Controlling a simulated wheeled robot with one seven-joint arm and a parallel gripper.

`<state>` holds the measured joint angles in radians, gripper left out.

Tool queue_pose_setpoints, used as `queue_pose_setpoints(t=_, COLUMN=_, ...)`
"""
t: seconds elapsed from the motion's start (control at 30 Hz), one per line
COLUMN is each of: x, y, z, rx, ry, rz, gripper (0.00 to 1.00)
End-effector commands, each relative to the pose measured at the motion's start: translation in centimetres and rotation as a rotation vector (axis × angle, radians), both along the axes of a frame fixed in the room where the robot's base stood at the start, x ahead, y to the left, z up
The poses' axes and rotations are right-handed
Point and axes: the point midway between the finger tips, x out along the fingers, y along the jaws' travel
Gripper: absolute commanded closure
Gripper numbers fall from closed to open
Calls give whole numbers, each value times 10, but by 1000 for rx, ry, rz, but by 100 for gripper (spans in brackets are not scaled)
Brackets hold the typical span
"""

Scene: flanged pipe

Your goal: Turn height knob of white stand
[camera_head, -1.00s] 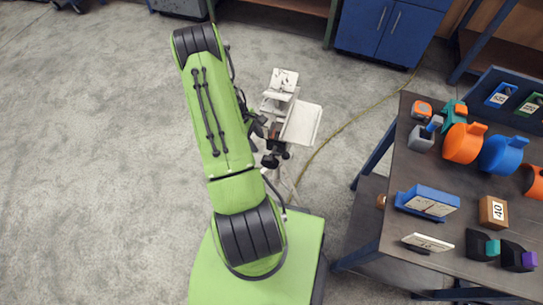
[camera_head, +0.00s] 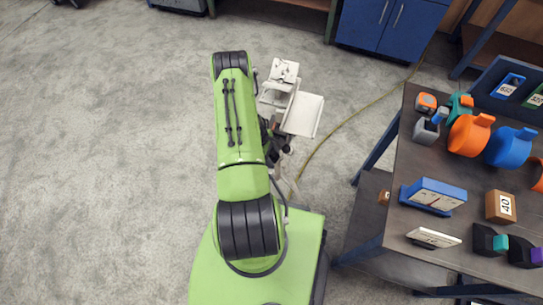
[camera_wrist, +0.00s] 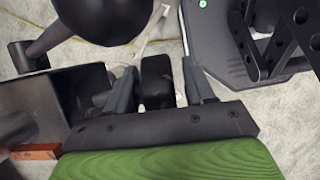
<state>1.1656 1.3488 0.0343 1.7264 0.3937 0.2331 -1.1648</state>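The white stand (camera_head: 301,114) is upright on the floor just right of my arm in the head view, with flat white plates at its top. My arm hides part of its left side. My gripper (camera_wrist: 160,85) points at the stand's dark side parts. In the wrist view its two fingers stand apart, one on each side of a black knob (camera_wrist: 157,78). Narrow gaps show beside the knob, so I see no clear grip. A larger round black ball (camera_wrist: 100,12) is at the upper left. In the head view the fingers are mostly hidden by my arm.
A dark table (camera_head: 445,170) with orange and blue parts and small boxes stands at the right. A blue cabinet (camera_head: 385,30) is at the back. A thin yellow cable (camera_head: 345,125) runs along the floor by the stand. The floor at the left is clear.

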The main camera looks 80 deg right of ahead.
Motion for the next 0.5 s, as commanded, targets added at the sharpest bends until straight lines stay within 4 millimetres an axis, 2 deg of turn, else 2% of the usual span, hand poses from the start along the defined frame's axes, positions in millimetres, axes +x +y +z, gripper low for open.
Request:
queue_pose_setpoints(t=0.03, x=0, y=0, z=0, rx=0, ry=0, rz=0, gripper=55)
queue_pose_setpoints(t=0.3, x=0, y=0, z=0, rx=0, ry=0, rz=0, gripper=96)
queue_pose_setpoints(t=0.5, x=-2, y=0, z=1, rx=-2, ry=-83, rz=-1, gripper=96)
